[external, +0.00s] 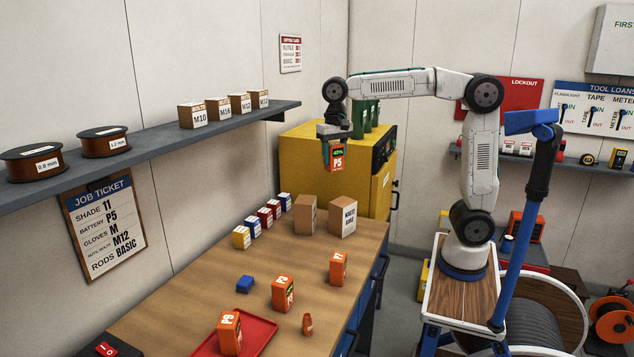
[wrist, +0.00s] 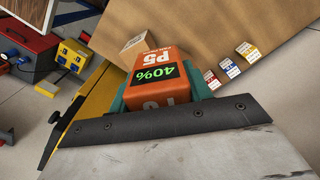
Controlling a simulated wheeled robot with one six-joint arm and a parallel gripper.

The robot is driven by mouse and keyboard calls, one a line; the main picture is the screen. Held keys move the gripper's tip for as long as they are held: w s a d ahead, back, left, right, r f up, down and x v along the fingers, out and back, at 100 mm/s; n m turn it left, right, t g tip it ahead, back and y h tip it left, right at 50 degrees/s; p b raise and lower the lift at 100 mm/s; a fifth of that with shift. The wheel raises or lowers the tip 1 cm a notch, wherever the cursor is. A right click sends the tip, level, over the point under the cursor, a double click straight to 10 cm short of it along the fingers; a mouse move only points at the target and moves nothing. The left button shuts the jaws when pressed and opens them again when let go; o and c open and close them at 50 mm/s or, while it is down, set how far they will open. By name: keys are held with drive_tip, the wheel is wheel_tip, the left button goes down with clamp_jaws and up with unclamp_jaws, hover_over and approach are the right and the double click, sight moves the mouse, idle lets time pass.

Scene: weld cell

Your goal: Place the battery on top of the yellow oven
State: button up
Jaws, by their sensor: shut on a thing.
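The yellow oven (external: 310,165) stands behind the far end of the bench. In the external view the battery hangs in front of the oven's upper part. Its exact distance from the oven is unclear. Several green cylinders (external: 366,117) stand on top of the oven, partly behind my arm.
The workbench (external: 200,285) bears other orange batteries (external: 283,293), a red tray (external: 262,330), two cardboard boxes (external: 305,214) and several small coloured boxes (external: 265,217). A wall shelf (external: 160,145) runs along the left. A job ticket (external: 103,219) lists battery P5.

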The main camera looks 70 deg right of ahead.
drive_tip(key=w+d+r+m, duration=0.3)
drive_tip(key=w+d+r, duration=0.5)
drive_tip(key=shift+r+m, duration=0.25)
drive_tip(key=shift+m, duration=0.05)
drive_tip(key=w+d+r, duration=0.1)
drive_tip(key=d, duration=0.1)
drive_tip(key=w+d+r+m, duration=0.1)
drive_tip(key=d, duration=0.1)
drive_tip(key=w+d+r+m, duration=0.1)
drive_tip(key=d, duration=0.1)
drive_tip(key=shift+w+d+r, duration=0.2)
drive_tip(key=shift+w+d, duration=0.15)
drive_tip(key=shift+d, duration=0.05)
drive_tip(key=shift+c, duration=0.2)
drive_tip(key=shift+o, duration=0.2)
drive_tip(key=w+d+r+m, duration=0.2)
drive_tip(key=d+m, duration=0.1)
drive_tip(key=d, duration=1)
drive_tip(key=shift+w, duration=0.25)
drive_tip(key=d+f+m, duration=0.2)
drive_tip(key=d, duration=0.9)
drive_tip(key=f, duration=0.9)
drive_tip(key=shift+s+a+f, duration=0.15)
drive_tip(key=shift+s+f, duration=0.05)
drive_tip(key=shift+f, duration=0.15)
drive_tip(key=shift+f, duration=0.1)
drive_tip(key=o, duration=1.2)
